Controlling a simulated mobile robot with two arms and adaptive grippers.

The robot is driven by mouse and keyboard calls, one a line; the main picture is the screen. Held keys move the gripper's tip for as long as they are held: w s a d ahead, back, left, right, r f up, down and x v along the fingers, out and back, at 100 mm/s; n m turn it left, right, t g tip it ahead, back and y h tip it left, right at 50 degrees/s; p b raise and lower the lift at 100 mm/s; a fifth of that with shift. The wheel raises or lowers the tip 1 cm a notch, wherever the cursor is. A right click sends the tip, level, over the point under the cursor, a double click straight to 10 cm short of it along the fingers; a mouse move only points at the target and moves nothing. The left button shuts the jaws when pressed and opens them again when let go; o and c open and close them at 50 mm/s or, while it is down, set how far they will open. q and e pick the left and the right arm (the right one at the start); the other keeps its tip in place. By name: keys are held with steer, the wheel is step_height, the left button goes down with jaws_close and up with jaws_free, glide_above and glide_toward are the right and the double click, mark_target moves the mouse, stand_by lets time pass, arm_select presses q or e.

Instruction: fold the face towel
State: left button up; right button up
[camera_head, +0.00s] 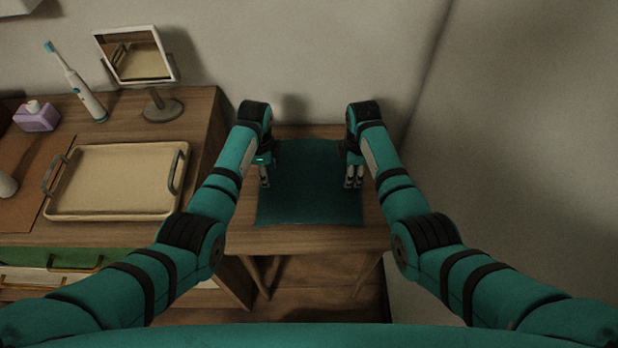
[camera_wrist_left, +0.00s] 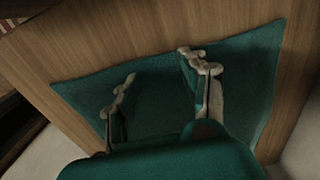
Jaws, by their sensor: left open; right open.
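The face towel (camera_head: 308,190) is dark teal and lies spread flat on a small wooden table in the head view. My left gripper (camera_head: 265,182) is over the towel's left edge, and my right gripper (camera_head: 353,183) is over its right edge. Both are open, with fingers pointing down. In the left wrist view, the open fingers of my left gripper (camera_wrist_left: 158,85) are above the towel (camera_wrist_left: 245,85), with nothing seen between them. Whether the fingertips touch the cloth cannot be told. The towel's far corners are partly hidden by my arms in the head view.
The small wooden table (camera_head: 300,240) has a bare strip at its front. A wooden cabinet to the left bears a beige tray (camera_head: 115,182), a mirror (camera_head: 135,55), a toothbrush (camera_head: 80,88) and a purple bottle (camera_head: 37,117). Walls stand behind and to the right.

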arm_select(q)
steer(key=shift+s, duration=0.1)
arm_select(e)
steer(key=shift+s+f, duration=0.1)
arm_select(q)
steer(key=shift+f, duration=0.1)
steer(key=shift+f, duration=0.15)
arm_select(e)
steer(key=shift+f, duration=0.15)
arm_select(q)
steer(key=shift+s, duration=0.1)
jaws_close()
arm_select(e)
steer(key=shift+s+f, duration=0.1)
jaws_close()
arm_select(q)
steer(key=shift+f, duration=0.1)
